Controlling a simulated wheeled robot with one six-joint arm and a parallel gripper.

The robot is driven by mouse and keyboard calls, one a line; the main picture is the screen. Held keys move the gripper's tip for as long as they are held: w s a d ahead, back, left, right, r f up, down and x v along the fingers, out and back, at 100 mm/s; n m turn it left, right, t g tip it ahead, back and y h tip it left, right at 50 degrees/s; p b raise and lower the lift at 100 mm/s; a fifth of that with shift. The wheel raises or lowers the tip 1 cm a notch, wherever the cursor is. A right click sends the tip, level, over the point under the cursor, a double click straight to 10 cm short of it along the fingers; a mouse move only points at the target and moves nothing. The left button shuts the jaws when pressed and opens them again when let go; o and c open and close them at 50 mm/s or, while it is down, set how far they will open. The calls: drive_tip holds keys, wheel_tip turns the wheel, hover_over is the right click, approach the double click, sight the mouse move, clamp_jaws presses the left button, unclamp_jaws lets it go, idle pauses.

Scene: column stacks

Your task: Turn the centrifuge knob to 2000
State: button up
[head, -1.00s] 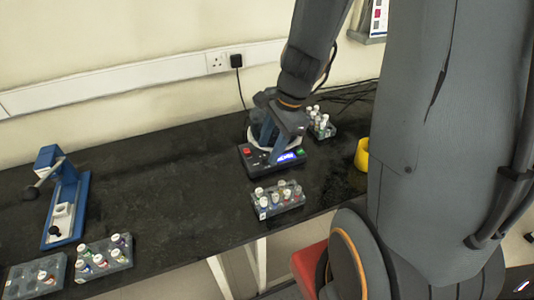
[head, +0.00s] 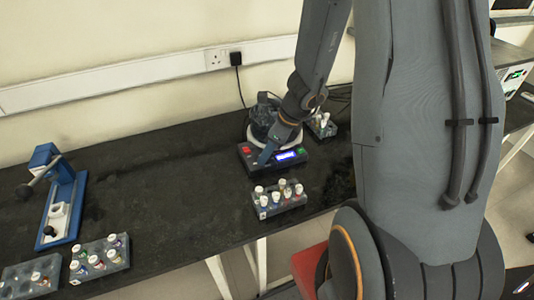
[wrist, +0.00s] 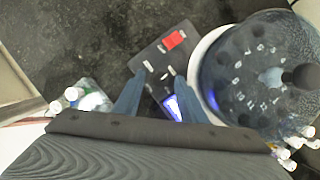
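My gripper (head: 264,157) points down at the panel, left of the display. In the wrist view my gripper (wrist: 160,82) has its two fingers apart, with dark panel and small white marks between them. I cannot make out the knob or its setting.
A rack of capped vials (head: 279,199) stands just in front of the centrifuge, and another (head: 322,125) behind it at right. A blue device (head: 62,208) and more vial racks (head: 100,258) are at left. The bench between is clear.

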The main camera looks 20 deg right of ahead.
drive_tip(key=shift+f, duration=0.2)
clamp_jaws()
